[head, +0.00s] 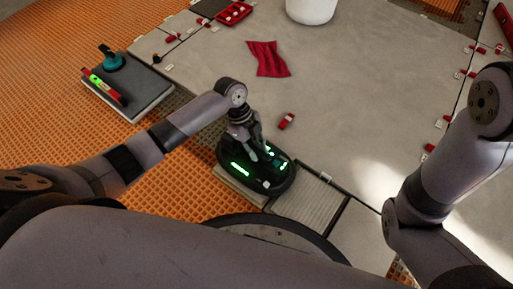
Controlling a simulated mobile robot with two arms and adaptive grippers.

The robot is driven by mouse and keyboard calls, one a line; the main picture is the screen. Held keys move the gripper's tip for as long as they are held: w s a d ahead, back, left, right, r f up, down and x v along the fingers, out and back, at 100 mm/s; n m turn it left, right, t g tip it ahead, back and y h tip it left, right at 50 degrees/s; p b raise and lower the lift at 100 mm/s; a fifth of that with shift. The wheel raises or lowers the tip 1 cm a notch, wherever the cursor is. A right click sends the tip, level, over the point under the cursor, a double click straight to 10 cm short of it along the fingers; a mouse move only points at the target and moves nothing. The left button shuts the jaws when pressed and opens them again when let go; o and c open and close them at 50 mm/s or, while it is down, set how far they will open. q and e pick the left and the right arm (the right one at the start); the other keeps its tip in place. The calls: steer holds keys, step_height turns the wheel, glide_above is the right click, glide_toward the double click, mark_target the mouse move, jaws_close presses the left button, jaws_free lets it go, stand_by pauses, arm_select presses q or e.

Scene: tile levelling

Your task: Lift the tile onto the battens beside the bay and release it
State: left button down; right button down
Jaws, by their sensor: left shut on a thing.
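My left gripper (258,153) is shut on the handle of a black oval device with green lights (228,158), which looks like a suction lifter. The device sits over a pale tile (237,188); only the tile's near-left edge shows, the rest is hidden under the device. I cannot tell whether the tile rests on something or hangs just above it. A ribbed grey strip, perhaps the bay (311,190), lies just right of the device. I cannot make out the battens for sure. My right arm shows at the right, but its gripper is not in view.
A dark grey slab (150,101) at the left carries a teal-handled tool (111,60) and a red level (103,86). A red cloth (267,58), a red clip (287,121), a red tray (233,14) and a white bucket (311,8) lie beyond. The central grey floor is mostly clear.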

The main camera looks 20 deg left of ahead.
arm_select(q)
steer(key=shift+w+d+r, duration=0.1)
steer(key=shift+f, duration=0.4)
stand_by(1.0)
steer(key=c, duration=1.4)
jaws_free()
steer(key=shift+o, duration=0.2)
steer(key=shift+f, duration=0.1)
steer(key=shift+f, duration=0.15)
steer(key=v, duration=1.2)
